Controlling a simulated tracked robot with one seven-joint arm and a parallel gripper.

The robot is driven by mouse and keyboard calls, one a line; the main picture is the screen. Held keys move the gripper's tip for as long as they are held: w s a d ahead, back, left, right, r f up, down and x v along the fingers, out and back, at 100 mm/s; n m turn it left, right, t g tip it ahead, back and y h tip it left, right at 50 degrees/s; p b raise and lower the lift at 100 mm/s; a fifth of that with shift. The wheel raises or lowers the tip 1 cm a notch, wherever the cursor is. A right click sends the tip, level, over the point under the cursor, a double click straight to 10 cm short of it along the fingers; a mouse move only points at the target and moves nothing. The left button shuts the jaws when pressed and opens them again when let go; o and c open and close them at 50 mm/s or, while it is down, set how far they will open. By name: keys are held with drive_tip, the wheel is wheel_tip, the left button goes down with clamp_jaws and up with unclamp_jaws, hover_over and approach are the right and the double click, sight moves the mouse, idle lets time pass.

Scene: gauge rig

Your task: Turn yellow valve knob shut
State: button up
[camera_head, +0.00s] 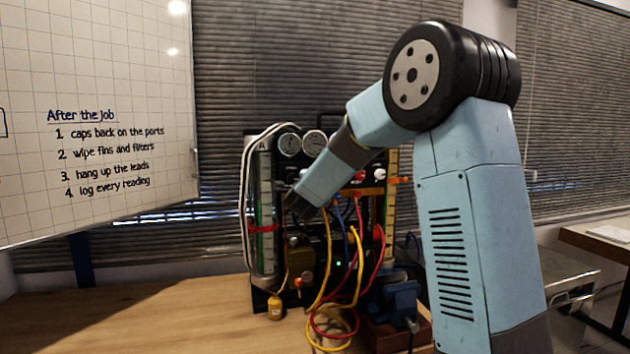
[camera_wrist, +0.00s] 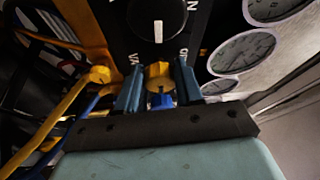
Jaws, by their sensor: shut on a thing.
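The yellow valve knob (camera_wrist: 158,74) shows in the wrist view between the two blue fingers of my gripper (camera_wrist: 158,84). The fingers are shut on it, one on each side. A small blue part sits just below the knob in that view. In the head view my gripper (camera_head: 297,207) reaches down to the upper left of the gauge rig (camera_head: 322,240). The knob is hidden there behind my gripper and arm. How far the knob is turned cannot be told.
A black dial with a white pointer (camera_wrist: 158,32) lies just beyond the knob; round gauges (camera_wrist: 242,52) are to its right. Yellow, red and blue leads (camera_head: 357,262) hang in front of the rig. A yellow tag-like piece (camera_head: 275,307) hangs low at left. The wooden bench (camera_head: 130,318) is clear at left.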

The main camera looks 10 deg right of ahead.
drive_tip(key=o, duration=1)
drive_tip(key=shift+f, duration=0.1)
drive_tip(key=shift+o, duration=0.2)
drive_tip(key=v, duration=1.3)
drive_tip(key=shift+s, duration=0.3)
drive_tip(key=s+n+g+y, duration=0.4)
drive_tip(key=s+n+y, duration=0.4)
drive_tip(key=s+n, duration=0.4)
drive_tip(key=s+d+f+n+g, duration=0.2)
drive_tip(key=s+d, duration=0.1)
drive_tip(key=s, duration=0.5)
drive_tip(key=s+d+f+n+g+h, duration=0.1)
drive_tip(key=s+d+f+n+g, duration=0.2)
drive_tip(key=s, duration=0.5)
drive_tip(key=s+d+f+n+g+h, duration=0.1)
drive_tip(key=s+d+f+n+g, duration=0.1)
drive_tip(key=s, duration=0.6)
drive_tip(key=shift+s+d+f+n+g, duration=0.15)
drive_tip(key=shift+s+d+n+g, duration=0.05)
drive_tip(key=shift+d+n+g, duration=0.35)
